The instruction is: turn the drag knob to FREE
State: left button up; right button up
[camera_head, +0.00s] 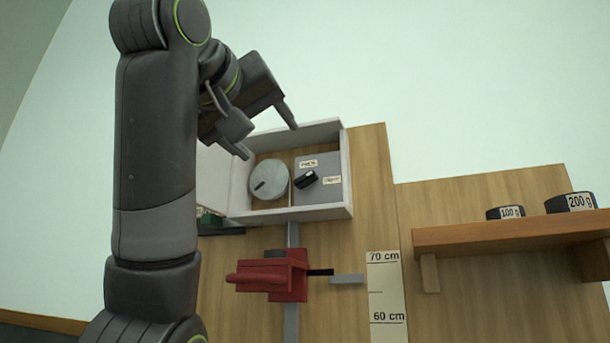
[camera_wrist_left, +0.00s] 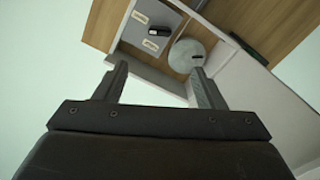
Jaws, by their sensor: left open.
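The drag knob (camera_head: 306,179) is a small black bar-shaped knob on a grey panel (camera_head: 334,163) inside an open white box. Two small labels sit on the panel, one above the knob and one to its right; their lettering is too blurred to read surely. In the left wrist view the knob (camera_wrist_left: 155,31) shows beyond the fingertips, between the labels. My left gripper (camera_head: 268,140) is open and empty, at the upper edge of the box and apart from the knob. It also shows in the wrist view (camera_wrist_left: 160,80). My right gripper is not in view.
A round grey disc (camera_head: 269,180) lies left of the panel, inside the box's white walls (camera_head: 345,174). Below are a red clamp-like part (camera_head: 287,277) and a scale strip (camera_head: 386,290). A wooden shelf (camera_head: 510,233) at right bears 100 g (camera_head: 506,212) and 200 g (camera_head: 571,202) weights.

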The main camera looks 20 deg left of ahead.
pick_arm(q)
jog(key=p, duration=0.8)
send_near(302, 175)
jog(key=w, duration=0.5)
jog(key=w+p, duration=0.1)
jog(key=w, duration=0.3)
jog(key=shift+d+r+p, duration=0.1)
jog(key=shift+p, duration=0.3)
jog(key=shift+w, duration=0.35)
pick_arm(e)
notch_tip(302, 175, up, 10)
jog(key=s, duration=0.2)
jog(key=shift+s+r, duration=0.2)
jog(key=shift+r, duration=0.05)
pick_arm(q)
jog(key=shift+s, duration=0.1)
jog(key=shift+c, duration=0.2)
jog(key=c, duration=0.9)
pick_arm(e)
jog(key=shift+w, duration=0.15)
